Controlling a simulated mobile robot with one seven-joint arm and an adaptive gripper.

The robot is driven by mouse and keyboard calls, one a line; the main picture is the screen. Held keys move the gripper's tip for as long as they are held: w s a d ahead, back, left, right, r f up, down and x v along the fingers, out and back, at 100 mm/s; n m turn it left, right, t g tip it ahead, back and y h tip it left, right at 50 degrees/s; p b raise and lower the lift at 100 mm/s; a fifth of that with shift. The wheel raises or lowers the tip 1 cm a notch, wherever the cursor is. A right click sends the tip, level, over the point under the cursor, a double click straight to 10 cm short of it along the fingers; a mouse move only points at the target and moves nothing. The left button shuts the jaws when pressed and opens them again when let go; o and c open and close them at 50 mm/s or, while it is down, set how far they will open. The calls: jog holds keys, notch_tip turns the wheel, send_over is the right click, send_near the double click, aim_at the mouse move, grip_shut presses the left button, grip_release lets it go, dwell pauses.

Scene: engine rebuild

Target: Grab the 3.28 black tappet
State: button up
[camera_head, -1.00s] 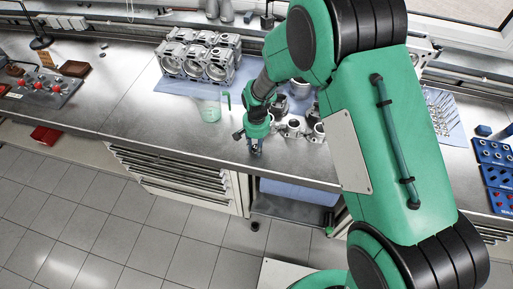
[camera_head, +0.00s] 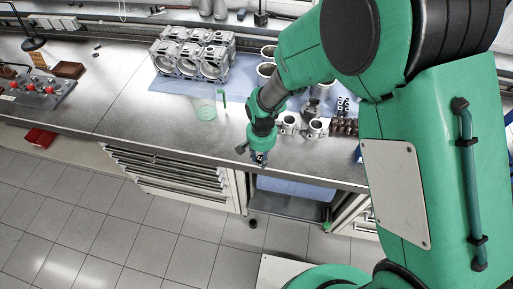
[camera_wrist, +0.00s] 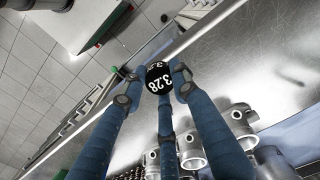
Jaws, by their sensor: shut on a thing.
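The black tappet (camera_wrist: 159,77), marked 3.28 in white, is held between the fingertips of my gripper (camera_wrist: 156,82) in the wrist view. The blue fingers close around it, and its marked face is turned toward the camera. In the head view my gripper (camera_head: 259,158) points down by the front edge of the bench. The tappet is too small there to make out.
Metal cylinders and pistons (camera_head: 314,128) stand on the bench (camera_head: 130,95) right of my gripper. A clear green-tinted beaker (camera_head: 206,109) and an engine block (camera_head: 190,62) are to its left. Drawers (camera_head: 170,175) lie below.

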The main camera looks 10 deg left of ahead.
jog(key=s+d, duration=0.3)
jog(key=s, duration=0.2)
jog(key=shift+r, duration=0.25)
jog(key=shift+d, duration=0.1)
